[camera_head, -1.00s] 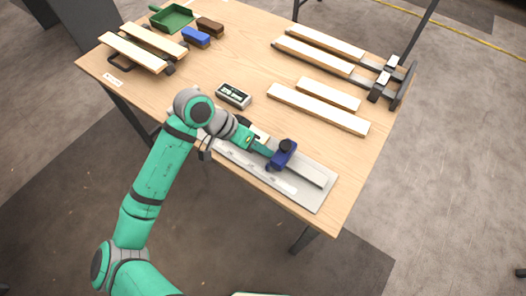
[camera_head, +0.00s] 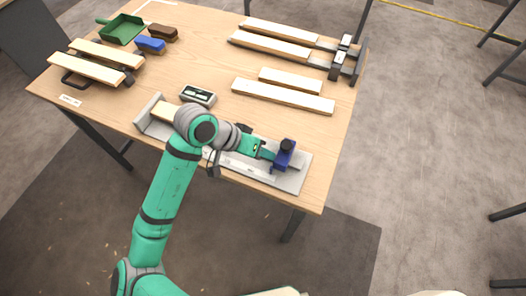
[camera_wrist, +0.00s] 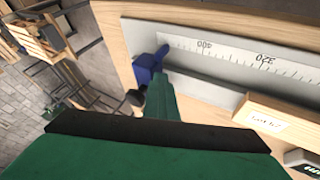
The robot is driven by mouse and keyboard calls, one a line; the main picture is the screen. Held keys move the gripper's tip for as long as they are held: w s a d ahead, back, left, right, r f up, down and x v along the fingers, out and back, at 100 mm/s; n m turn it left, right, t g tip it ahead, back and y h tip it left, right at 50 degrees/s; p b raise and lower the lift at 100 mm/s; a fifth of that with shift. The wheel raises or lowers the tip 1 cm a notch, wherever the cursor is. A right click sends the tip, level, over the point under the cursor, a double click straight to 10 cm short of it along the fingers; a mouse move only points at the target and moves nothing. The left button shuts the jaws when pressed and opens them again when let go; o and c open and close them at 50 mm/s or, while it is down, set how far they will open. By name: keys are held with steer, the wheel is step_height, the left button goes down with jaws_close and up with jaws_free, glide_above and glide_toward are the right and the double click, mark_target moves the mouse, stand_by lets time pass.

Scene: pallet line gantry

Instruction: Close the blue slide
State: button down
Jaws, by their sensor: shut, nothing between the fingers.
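The blue slide (camera_head: 284,156) with a dark knob sits on the rail of a grey measuring plate (camera_head: 235,172), near its right end. In the wrist view the blue slide (camera_wrist: 149,66) is just past the 400 mark of the scale (camera_wrist: 235,55). My gripper (camera_head: 268,155) is shut and empty, low at the slide's left side. In the wrist view its fingers (camera_wrist: 160,90) appear against the slide; exact contact is hard to tell. A labelled wooden piece (camera_wrist: 275,118) lies on the plate towards the grey end stop (camera_head: 149,112), partly hidden by my arm in the head view.
A small grey box (camera_head: 198,95) stands behind the plate. Loose wooden strips (camera_head: 283,96) and a clamp with strips (camera_head: 340,60) lie at the back right. A green dustpan (camera_head: 122,28), brushes (camera_head: 150,45) and more strips (camera_head: 90,65) are at the left.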

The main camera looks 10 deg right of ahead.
steer(key=shift+s+d, duration=0.25)
steer(key=shift+d, duration=0.1)
steer(key=w+a, duration=0.2)
steer(key=a, duration=0.1)
steer(key=shift+w+a, duration=0.3)
steer(key=v, duration=1)
steer(key=shift+w+a, duration=0.15)
steer(key=shift+a, duration=0.05)
